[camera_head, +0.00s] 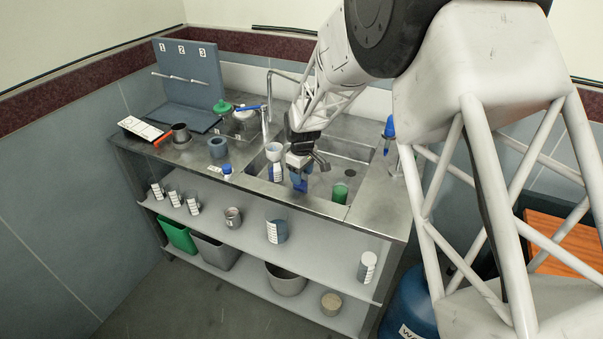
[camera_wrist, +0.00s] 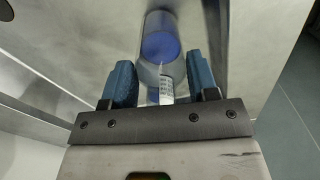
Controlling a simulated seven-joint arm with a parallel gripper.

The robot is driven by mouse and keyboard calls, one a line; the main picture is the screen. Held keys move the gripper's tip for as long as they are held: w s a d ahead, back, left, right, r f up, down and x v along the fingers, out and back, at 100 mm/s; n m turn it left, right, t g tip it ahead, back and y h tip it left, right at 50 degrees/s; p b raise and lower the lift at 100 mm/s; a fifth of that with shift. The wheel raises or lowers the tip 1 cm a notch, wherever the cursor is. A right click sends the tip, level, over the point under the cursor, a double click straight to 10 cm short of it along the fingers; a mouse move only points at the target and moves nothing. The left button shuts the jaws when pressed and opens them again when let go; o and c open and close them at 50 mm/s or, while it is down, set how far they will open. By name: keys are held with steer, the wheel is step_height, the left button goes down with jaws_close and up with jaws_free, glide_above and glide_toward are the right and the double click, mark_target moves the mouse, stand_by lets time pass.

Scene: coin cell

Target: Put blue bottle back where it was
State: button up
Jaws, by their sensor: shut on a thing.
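My gripper (camera_head: 298,172) is over the front part of the sink, its fingers pointing down. In the wrist view my gripper (camera_wrist: 162,82) has its two blue fingers on either side of the blue bottle (camera_wrist: 161,44), a clear, rounded piece with a blue round end and a printed white label below. The fingers are shut on it. In the head view the held bottle is mostly hidden by the gripper, and its blue is hard to tell from the blue fingers. Whether its base touches anything cannot be told.
A white-topped container with a marked label (camera_head: 275,150) stands close left of my gripper. A green cup (camera_head: 340,192) is in the sink (camera_head: 365,150) to the right. A small blue-capped bottle (camera_head: 227,171) sits left on the counter. A blue-topped bottle (camera_head: 389,129) stands right of the sink.

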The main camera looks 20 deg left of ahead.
steer(key=o, duration=1)
step_height(320, 180, up, 12)
stand_by(0.3)
steer(key=shift+d+r, duration=0.1)
stand_by(0.4)
steer(key=shift+d, duration=0.1)
